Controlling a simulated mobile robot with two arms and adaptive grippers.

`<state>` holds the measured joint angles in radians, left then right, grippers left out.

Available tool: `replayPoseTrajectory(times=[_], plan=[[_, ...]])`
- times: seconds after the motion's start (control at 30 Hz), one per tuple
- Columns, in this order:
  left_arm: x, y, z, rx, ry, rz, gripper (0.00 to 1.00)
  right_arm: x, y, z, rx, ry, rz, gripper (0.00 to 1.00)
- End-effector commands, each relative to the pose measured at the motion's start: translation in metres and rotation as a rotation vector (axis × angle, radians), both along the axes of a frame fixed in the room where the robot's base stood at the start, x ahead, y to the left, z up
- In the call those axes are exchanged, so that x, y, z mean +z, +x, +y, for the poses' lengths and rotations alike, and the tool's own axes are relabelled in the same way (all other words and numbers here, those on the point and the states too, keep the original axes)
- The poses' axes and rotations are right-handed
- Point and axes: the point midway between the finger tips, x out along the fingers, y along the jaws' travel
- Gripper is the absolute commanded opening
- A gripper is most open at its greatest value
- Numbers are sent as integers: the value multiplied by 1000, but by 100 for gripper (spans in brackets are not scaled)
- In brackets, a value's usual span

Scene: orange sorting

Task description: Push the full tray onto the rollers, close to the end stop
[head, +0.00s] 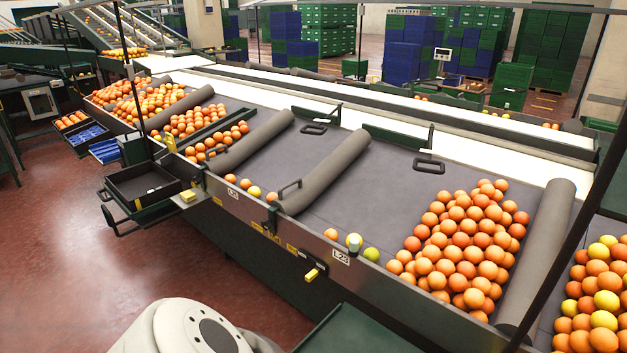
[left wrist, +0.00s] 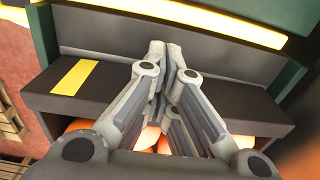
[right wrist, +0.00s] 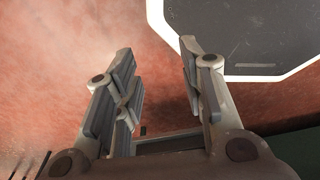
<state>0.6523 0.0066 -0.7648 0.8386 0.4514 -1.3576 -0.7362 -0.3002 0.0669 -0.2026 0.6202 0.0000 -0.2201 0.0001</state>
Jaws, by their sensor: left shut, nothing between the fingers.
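In the left wrist view a dark tray-like box (left wrist: 250,110) with a yellow label (left wrist: 75,77) fills the picture. Several oranges (left wrist: 150,138) show behind and between the fingers, largely hidden by them. My left gripper (left wrist: 168,52) is shut and empty, its fingertips in front of the dark box's wall; I cannot tell whether they touch it. My right gripper (right wrist: 157,56) is open and empty above the red floor. Neither gripper shows in the head view. I cannot make out the rollers or the end stop for certain.
In the head view a sloped grey table (head: 345,200) holds piles of oranges (head: 465,240) between grey padded bars (head: 325,172). An empty dark tray (head: 125,188) sits at its front left. Blue trays (head: 105,151) lie farther left. The red floor (head: 70,250) is open at left.

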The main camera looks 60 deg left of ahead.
Motion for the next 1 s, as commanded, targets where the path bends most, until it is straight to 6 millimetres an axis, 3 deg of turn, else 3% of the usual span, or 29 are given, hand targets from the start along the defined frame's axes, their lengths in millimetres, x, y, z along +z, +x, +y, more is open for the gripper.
replayPoseTrajectory(times=[0.13, 0.77, 1.0], plan=[[-1, 3, -10, 1, 3, 0, 0, -7, 0, -6, 2, -7, 1, 37], [0, 3, -9, 2, 5, 1, 0, -5, 0, -14, 1, -18, 0, 37], [4, -3, 3, 6, 6, 5, 0, 12, 0, -15, 0, -18, 0, 37]])
